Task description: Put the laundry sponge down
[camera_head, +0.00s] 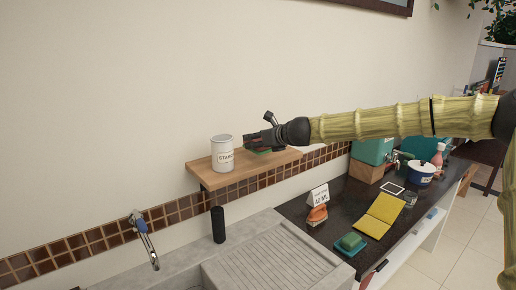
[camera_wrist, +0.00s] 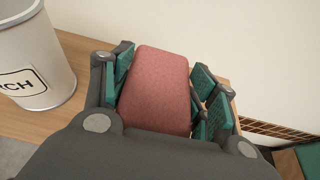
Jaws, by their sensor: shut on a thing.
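The pinkish-red laundry sponge (camera_wrist: 158,85) is between the finger pads of my gripper (camera_wrist: 168,92) in the wrist view. My gripper is shut on it. In the head view my gripper (camera_head: 262,143) is at the wooden wall shelf (camera_head: 238,178), over its right part and to the right of the white starch can (camera_head: 222,158). The sponge is mostly hidden by the fingers there. I cannot tell whether the sponge touches the shelf board.
The starch can (camera_wrist: 32,55) stands close on the left in the wrist view. Below the shelf are a grey sink (camera_head: 255,262), a black cylinder (camera_head: 218,224) and a dark counter (camera_head: 340,205) with a green sponge (camera_head: 351,242), yellow cloth (camera_head: 380,214) and blue pot (camera_head: 420,173).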

